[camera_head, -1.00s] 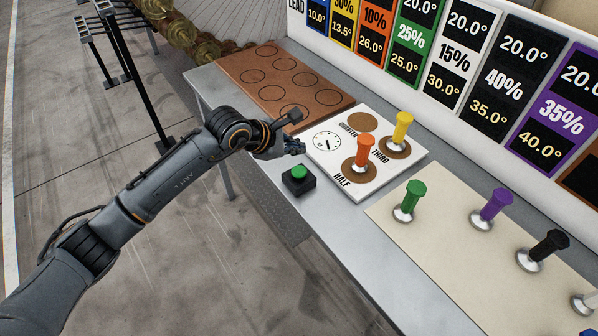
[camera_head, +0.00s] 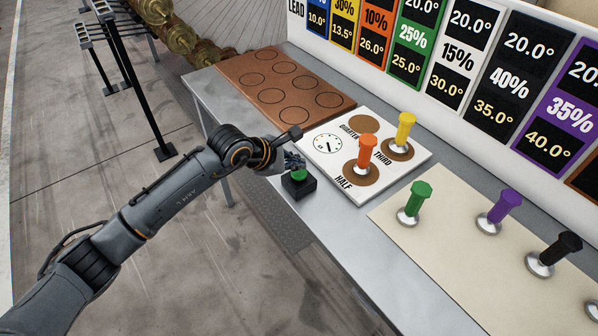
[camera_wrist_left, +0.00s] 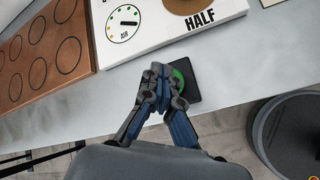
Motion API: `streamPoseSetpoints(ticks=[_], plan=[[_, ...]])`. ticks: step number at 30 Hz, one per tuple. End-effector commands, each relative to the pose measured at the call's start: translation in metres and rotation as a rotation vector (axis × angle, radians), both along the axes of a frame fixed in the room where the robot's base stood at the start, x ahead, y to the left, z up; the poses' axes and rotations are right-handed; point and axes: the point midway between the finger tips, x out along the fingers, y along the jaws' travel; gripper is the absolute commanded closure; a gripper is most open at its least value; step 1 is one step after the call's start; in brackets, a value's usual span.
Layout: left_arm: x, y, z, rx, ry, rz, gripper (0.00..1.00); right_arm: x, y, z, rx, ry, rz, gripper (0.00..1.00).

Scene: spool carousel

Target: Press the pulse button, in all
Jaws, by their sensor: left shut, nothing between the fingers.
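The pulse button is a green round button (camera_head: 299,175) on a small black box (camera_head: 298,188) near the front edge of the grey table. My left gripper (camera_head: 294,161) is shut and empty, close above and just behind the button in the head view. In the left wrist view the shut fingertips (camera_wrist_left: 162,76) partly cover the green button (camera_wrist_left: 181,76). I cannot tell whether they touch it. My right gripper is not in view.
A white board (camera_head: 348,187) with a dial (camera_head: 326,144), an orange peg (camera_head: 366,151) and a yellow peg (camera_head: 404,129) lies beside the button. A brown board with circles (camera_head: 238,77) lies behind left. Green (camera_head: 415,199), purple (camera_head: 499,207) and black (camera_head: 557,250) pegs stand on a cream mat (camera_head: 447,262).

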Motion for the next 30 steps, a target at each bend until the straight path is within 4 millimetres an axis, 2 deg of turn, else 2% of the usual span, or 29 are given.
streamPoseSetpoints(ticks=[23, 30], plan=[[0.0, 0.0, -0.0002, 0.0, 0.0, 0.0, 1.0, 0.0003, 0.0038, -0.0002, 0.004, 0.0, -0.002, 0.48], [0.0, 0.0002, -0.0065, 0.0, 0.0, 0.0, 1.0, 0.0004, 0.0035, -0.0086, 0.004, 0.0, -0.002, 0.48]])
